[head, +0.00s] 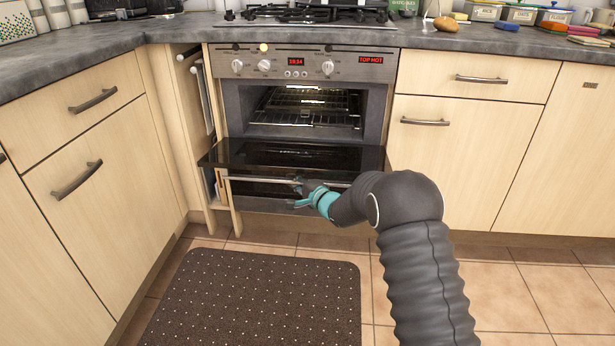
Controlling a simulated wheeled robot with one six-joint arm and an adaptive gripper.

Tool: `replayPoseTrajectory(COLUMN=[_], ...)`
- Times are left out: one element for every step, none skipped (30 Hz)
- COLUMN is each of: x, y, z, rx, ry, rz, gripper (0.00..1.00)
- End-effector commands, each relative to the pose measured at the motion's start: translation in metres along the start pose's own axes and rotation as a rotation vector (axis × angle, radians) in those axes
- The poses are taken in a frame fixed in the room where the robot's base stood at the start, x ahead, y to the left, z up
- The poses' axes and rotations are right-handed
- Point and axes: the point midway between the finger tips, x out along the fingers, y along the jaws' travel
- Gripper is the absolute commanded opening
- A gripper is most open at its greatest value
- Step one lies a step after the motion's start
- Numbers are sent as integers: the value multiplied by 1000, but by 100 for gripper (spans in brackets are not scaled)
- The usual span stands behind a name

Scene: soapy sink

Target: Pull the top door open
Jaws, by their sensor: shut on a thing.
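The top oven door (290,155) is a dark glass panel, folded down and out to nearly level below the lit oven cavity (305,112), where wire racks show. A thin metal handle bar (255,179) runs along the door's outer side, just under its near edge. The fingertips are small in view and partly hidden against the dark front below.
A control panel (305,66) with knobs and a red display is above the cavity. A narrow pull-out unit (190,130) stands left of the oven. Wooden drawers flank both sides. A dark dotted mat (255,300) lies on the tiled floor in front.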

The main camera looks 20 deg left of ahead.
Motion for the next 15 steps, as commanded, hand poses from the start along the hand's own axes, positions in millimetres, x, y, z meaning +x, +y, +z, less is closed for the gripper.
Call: replayPoseTrajectory(x=[-2,-2,-2,-2,-2,-2,-2,-2,-2,-2,-1,-1,-1,-1,-1], y=[-14,-16,-16,-16,-16,-16,-16,-16,-16,-16,-17,-17,-17,-17,-17], z=[0,0,0,1,1,1,0,0,0,0,0,0,0,0,0], rx=[-2,-2,-2,-3,-3,-3,-3,-4,-4,-4,-4,-4,-4,-4,-4], ry=[2,2,2,2,2,2,1,1,1,1,1,1,1,1,2], rz=[-7,-7,-8,-8,-9,-10,-10,-11,-11,-12,-12,-12,-13,-13,-12], gripper=[0,0,0,0,0,0,0,0,0,0,0,16,23,31,38])
